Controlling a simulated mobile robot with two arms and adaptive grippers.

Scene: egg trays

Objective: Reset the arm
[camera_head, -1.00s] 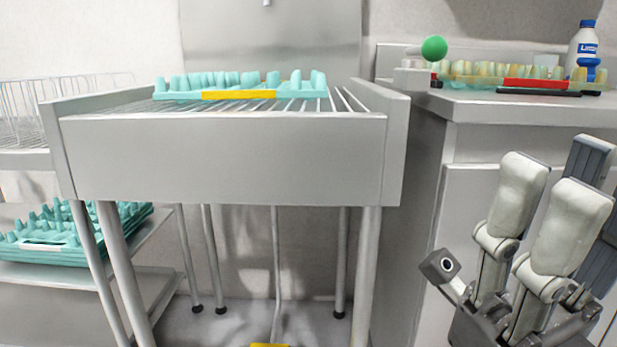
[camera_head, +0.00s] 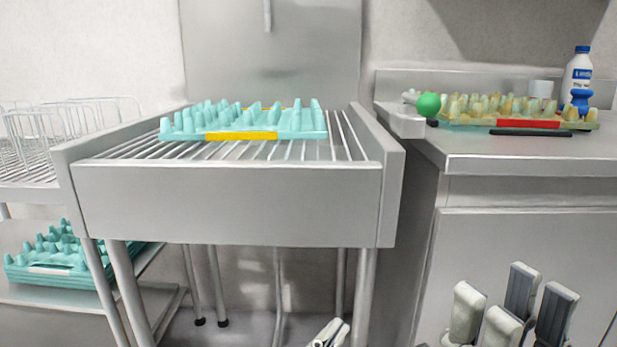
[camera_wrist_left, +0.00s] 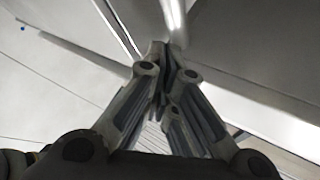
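My left gripper (camera_head: 328,332) barely shows at the bottom middle of the head view, below the front of the metal rack. In the left wrist view its fingers (camera_wrist_left: 165,60) come together at the tips, with nothing visible between them. My right gripper (camera_head: 511,292) points upward at the bottom right of the head view, in front of the counter's cabinet. Its light and dark fingers stand apart with nothing between them. Both arms are mostly out of frame.
A teal egg tray (camera_head: 300,132) with a yellow label lies on the metal rack (camera_head: 230,200). Stacked teal trays (camera_head: 45,275) sit on a lower left shelf. The right counter (camera_head: 520,162) holds a yellowish tray (camera_head: 480,117), a green ball (camera_head: 428,104) and a bottle (camera_head: 577,75).

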